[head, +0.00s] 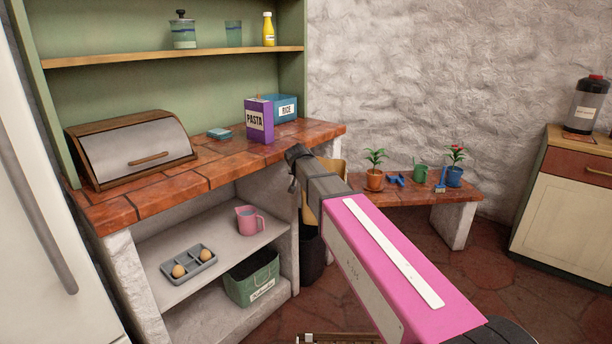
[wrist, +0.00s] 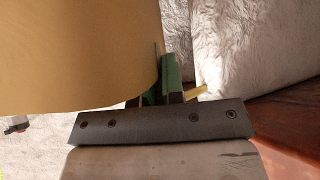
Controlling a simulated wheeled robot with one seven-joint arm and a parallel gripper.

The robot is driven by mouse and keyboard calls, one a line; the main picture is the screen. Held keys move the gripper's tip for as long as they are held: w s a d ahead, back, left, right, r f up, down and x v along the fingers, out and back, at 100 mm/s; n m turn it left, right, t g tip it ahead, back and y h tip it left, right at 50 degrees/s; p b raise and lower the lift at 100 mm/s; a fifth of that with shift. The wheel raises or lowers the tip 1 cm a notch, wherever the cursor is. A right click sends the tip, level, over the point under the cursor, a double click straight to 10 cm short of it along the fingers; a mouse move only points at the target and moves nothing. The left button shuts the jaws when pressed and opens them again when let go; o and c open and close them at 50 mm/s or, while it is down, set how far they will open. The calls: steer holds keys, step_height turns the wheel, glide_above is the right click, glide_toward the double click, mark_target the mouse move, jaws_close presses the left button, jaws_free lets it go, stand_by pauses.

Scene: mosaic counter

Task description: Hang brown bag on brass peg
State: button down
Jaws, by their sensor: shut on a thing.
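The brown bag (wrist: 75,50) fills the upper left of the wrist view as a smooth tan sheet. My gripper (wrist: 161,75), with its green fingers, is shut on the bag's right edge. In the head view a tan part of the bag (head: 335,172) shows behind my arm, near the counter's right end; the fingers are hidden there. A short yellow rod (wrist: 197,91), which looks like the brass peg, shows just right of the fingers in the wrist view, in front of pale plaster. I cannot tell whether the bag touches it. The peg is hidden in the head view.
The tiled counter (head: 205,180) stands left, with a pasta box (head: 259,121) near its end. A low bench (head: 408,198) with potted plants is behind my arm. A dark bin (head: 312,258) stands below the counter's end. Red floor at right is clear.

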steer(key=shift+w+a+f, duration=0.45)
steer(key=shift+w+a, duration=0.15)
steer(key=shift+a, duration=0.2)
stand_by(0.4)
steer(key=c, duration=1.1)
jaws_free()
steer(key=shift+c, duration=0.2)
